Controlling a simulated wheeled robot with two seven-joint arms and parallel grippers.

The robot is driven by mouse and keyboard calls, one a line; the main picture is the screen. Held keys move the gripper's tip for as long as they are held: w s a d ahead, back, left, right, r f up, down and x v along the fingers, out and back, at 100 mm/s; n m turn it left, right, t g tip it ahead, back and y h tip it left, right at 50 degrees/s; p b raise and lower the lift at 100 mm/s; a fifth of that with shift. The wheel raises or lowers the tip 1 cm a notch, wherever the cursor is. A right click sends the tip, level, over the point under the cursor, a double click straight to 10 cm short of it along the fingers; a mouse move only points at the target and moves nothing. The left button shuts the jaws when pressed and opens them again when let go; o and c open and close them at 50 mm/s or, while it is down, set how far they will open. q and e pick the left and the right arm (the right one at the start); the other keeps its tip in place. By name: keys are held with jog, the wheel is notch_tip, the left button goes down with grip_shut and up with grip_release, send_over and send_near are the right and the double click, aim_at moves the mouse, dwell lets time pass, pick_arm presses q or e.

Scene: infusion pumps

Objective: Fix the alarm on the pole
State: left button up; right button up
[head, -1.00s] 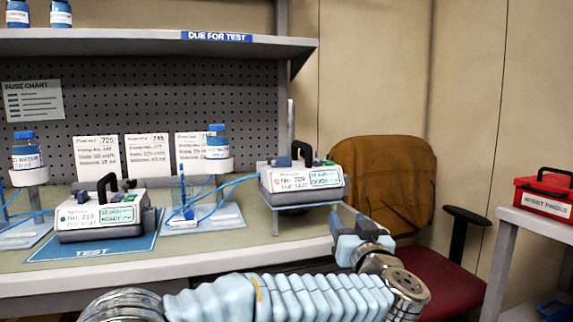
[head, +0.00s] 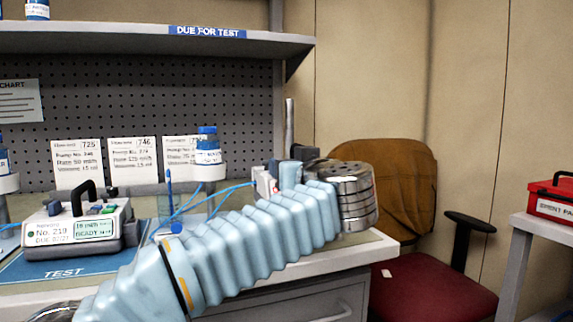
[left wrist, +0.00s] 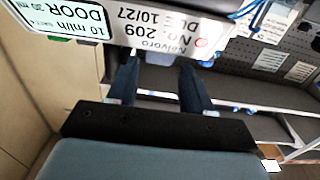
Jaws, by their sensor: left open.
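Pump No. 209 (left wrist: 150,35) appears upside down at the top of the left wrist view. Its screen (left wrist: 75,35) reads DOOR, and a red ring mark (left wrist: 201,42) shows on its front. In the head view only a sliver of this pump (head: 265,183) shows beside the metal pole (head: 290,125); my left arm hides the rest. My left gripper (left wrist: 158,78) is open and empty, its two dark fingers apart and pointing at the pump's front edge. Whether they touch it I cannot tell. My right gripper is not in view.
Another pump (head: 80,222), with a READY screen, stands on the blue TEST mat (head: 55,270) at left. A red chair (head: 430,285) and a red box (head: 552,197) are at right.

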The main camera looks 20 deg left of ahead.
pick_arm(q)
jog(key=shift+x, duration=1.1)
jog(key=c, duration=0.8)
